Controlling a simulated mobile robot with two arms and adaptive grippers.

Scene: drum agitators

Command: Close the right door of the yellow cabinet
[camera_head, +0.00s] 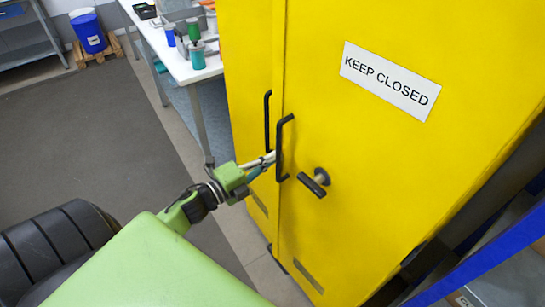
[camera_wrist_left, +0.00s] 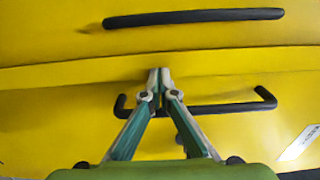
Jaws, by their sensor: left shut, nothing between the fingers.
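The yellow cabinet's right door (camera_head: 370,150) carries a "KEEP CLOSED" label (camera_head: 390,81), a black bar handle (camera_head: 281,148) and a black T-shaped latch (camera_head: 315,182). Its edge lies close to the left door (camera_head: 248,60); a narrow edge strip shows along the seam, and I cannot tell if it is flush. My left gripper (camera_head: 270,157) is shut and empty beside the right door's handle. In the left wrist view, its closed fingertips (camera_wrist_left: 159,75) reach past that handle (camera_wrist_left: 235,107) to the door seam; contact is unclear. The left door's handle (camera_wrist_left: 195,17) is beyond. My right gripper is not seen.
A white table (camera_head: 185,70) with cups and tools stands left of the cabinet. A blue bin (camera_head: 88,32) on a wooden pallet is at the far left. Blue shelving (camera_head: 490,262) stands at the right. The grey floor (camera_head: 90,130) at left is mostly clear.

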